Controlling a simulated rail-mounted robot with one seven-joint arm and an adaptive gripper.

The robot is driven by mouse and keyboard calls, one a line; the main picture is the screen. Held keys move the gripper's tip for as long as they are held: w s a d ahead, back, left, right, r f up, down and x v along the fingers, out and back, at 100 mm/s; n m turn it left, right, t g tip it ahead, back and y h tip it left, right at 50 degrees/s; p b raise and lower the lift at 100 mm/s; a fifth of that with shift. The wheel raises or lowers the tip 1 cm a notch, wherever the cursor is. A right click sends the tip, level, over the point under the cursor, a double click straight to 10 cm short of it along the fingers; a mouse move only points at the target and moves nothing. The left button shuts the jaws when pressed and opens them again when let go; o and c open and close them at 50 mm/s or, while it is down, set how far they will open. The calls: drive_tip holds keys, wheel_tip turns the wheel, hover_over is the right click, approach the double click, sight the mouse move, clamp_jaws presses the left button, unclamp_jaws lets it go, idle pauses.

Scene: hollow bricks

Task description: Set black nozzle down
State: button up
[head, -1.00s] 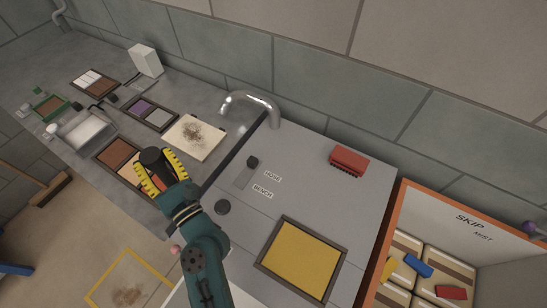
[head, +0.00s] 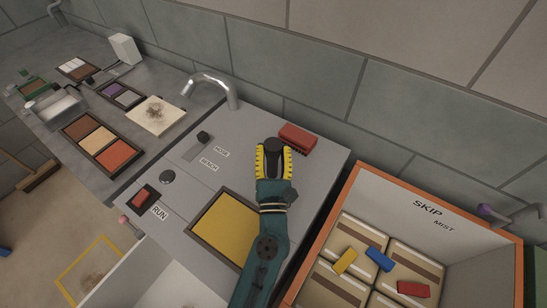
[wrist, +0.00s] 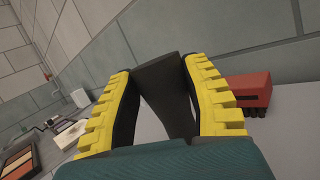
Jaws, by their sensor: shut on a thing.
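My gripper (head: 273,160) has yellow ribbed fingers and is over the grey bench top (head: 222,172), just left of and below the red brush (head: 298,138) in the head view. In the wrist view, my gripper (wrist: 160,82) is shut on the black nozzle (wrist: 166,78), a dark flat-sided piece between the two fingers. Its lower part is hidden, and I cannot tell whether it touches the bench. The red brush also shows to the right of the fingers in the wrist view (wrist: 249,92).
A yellow framed pad (head: 228,225) lies left of my arm. The bench has a HOSE/BENCH lever (head: 203,137), a black knob (head: 167,177) and a red RUN switch (head: 143,199). The orange-edged skip (head: 345,190) holding bricks stands at right. A tap (head: 212,85) is behind.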

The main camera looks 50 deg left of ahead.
drive_tip(key=shift+f, duration=0.1)
drive_tip(key=o, duration=0.7)
drive_tip(key=shift+f, duration=0.2)
drive_tip(key=o, duration=0.4)
drive_tip(key=shift+d, duration=0.1)
drive_tip(key=shift+o, duration=0.2)
drive_tip(key=shift+r+p, duration=0.25)
drive_tip(key=shift+p, duration=0.05)
drive_tip(key=v, duration=0.5)
drive_tip(key=shift+f, duration=0.15)
drive_tip(key=shift+s+d, duration=0.15)
